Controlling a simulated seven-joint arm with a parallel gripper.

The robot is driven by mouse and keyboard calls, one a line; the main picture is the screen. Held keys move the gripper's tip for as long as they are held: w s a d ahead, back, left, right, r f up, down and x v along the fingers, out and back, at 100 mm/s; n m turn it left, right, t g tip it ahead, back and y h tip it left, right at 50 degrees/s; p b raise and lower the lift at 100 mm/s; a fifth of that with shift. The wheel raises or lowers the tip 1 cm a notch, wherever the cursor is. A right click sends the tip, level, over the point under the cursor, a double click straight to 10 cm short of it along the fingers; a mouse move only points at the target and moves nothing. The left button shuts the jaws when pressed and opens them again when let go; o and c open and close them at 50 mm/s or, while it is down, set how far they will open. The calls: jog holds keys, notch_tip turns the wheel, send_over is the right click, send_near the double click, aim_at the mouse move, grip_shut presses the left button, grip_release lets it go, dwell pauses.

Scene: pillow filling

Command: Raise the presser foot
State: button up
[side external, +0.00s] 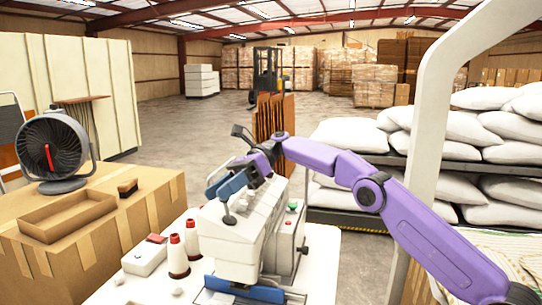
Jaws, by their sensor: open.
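A white sewing machine (240,232) stands on the white table in the side external view. A dark knob (229,219) on a short stem shows on its upper left face; I cannot tell whether it is the presser-foot lever. The presser foot itself is too small or hidden to make out. My gripper (217,189) has blue fingers and is open, just above the machine's upper left end, close above the knob. I cannot tell whether a finger touches the machine or the knob. No object shows between the fingers.
White thread cones (177,260) with red tops and a white box (145,257) stand left of the machine. A blue plate (243,289) lies at its base. A carton (110,240) bears a fan (55,148) and tray. Stacked white sacks (480,128) stand at right.

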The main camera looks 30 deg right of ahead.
jog(key=shift+s+d+r, duration=0.1)
jog(key=shift+s+r, duration=0.05)
jog(key=shift+r, duration=0.65)
jog(key=s+d+r, duration=0.6)
jog(key=s+r, duration=0.3)
jog(key=s, duration=0.3)
jog(key=shift+s+r, duration=0.15)
jog(key=shift+r, duration=0.1)
